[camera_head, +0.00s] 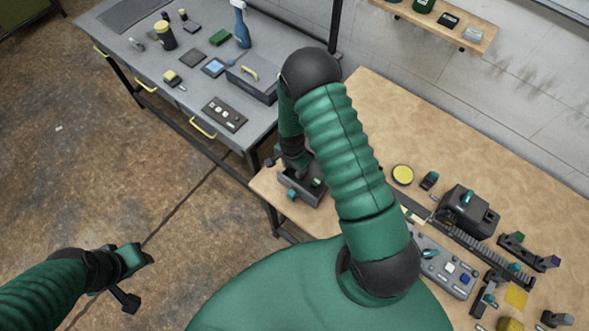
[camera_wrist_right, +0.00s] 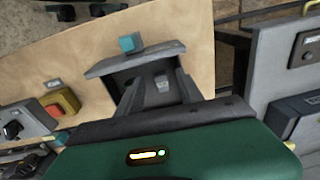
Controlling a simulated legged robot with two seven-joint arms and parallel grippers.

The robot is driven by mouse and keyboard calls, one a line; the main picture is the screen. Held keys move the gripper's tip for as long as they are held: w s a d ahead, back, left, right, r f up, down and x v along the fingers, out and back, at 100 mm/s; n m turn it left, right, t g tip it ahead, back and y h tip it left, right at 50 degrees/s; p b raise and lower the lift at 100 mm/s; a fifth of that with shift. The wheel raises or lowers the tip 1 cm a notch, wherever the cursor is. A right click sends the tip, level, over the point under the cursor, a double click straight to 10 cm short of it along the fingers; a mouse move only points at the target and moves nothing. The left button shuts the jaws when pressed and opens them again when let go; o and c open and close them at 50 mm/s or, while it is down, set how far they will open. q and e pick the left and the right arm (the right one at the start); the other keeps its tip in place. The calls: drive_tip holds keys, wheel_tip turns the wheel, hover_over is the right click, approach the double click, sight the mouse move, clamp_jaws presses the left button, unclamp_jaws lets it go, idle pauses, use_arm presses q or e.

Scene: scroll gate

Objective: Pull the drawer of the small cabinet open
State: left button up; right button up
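The small cabinet (camera_head: 312,196) is a dark grey box at the left end of the wooden table. In the right wrist view its grey panel (camera_wrist_right: 103,67) carries a teal block-like handle (camera_wrist_right: 130,42), which also shows in the head view (camera_head: 291,194). A dark recess lies behind the panel; I cannot tell how far the drawer is out. My right gripper (camera_wrist_right: 160,83) points down at the cabinet, its fingers apart, with nothing clearly between them; the handle is beyond the fingertips. My left gripper (camera_head: 140,279) is open and empty above the floor, far from the cabinet.
A grey workbench (camera_head: 190,100) with a spray bottle (camera_head: 241,25), a grey box (camera_head: 252,82) and small items stands at the back left. The wooden table (camera_head: 375,115) holds a black device (camera_head: 468,210) and a button panel (camera_head: 443,268) at right. Its back part is bare.

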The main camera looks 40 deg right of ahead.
use_arm(q)
drive_tip(key=w+p+v, duration=0.1)
drive_tip(key=p+v, duration=0.8)
drive_tip(key=v, duration=0.1)
drive_tip(key=shift+a+r+p, duration=0.4)
drive_tip(key=shift+a+r, duration=0.05)
drive_tip(key=shift+a, duration=0.05)
use_arm(e)
wheel_tip(320, 180, up, 16)
drive_tip(key=s, duration=0.1)
drive_tip(key=shift+a+f, duration=0.2)
drive_tip(key=shift+f, duration=0.05)
